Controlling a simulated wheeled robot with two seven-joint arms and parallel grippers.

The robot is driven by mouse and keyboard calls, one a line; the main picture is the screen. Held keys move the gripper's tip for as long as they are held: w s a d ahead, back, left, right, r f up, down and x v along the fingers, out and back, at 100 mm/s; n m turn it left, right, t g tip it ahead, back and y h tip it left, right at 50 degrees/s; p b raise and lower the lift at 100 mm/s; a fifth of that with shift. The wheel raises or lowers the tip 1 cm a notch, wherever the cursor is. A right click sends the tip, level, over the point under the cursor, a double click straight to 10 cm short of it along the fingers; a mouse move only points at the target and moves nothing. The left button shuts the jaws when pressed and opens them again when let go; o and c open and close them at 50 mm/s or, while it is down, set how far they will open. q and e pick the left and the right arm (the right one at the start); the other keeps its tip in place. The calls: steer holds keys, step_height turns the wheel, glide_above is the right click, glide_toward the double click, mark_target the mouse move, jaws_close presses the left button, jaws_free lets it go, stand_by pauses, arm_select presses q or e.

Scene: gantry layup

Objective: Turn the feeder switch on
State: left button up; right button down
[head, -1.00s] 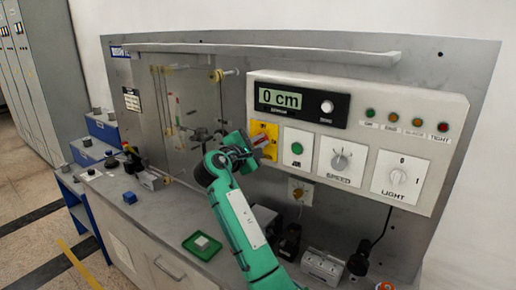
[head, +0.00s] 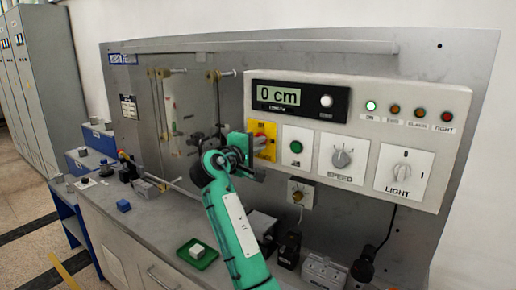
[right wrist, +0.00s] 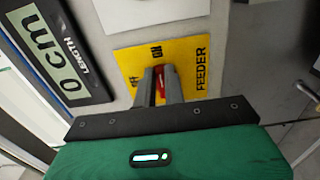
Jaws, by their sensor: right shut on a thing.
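The feeder switch is a red handle (right wrist: 162,78) on a yellow plate (right wrist: 186,60) marked ON, OFF and FEEDER in the right wrist view. In the head view the yellow plate (head: 266,131) sits at the left end of the control panel. My right gripper (right wrist: 160,80) is shut on the red handle, which lies between its grey fingertips and points roughly toward the ON mark. In the head view the right gripper (head: 254,143) hides part of the switch. The leftmost indicator lamp (head: 371,106) glows bright green. My left gripper is not in view.
The panel (head: 440,160) also holds a length display (head: 300,98), a green button (head: 296,147), a speed knob (head: 342,158) and a light knob (head: 403,171). Below, the bench carries a green tray (head: 198,254) with a white block, a blue block (head: 124,206) and several dark devices.

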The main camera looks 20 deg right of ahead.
stand_by(0.4)
steer(key=c, duration=1.5)
jaws_free()
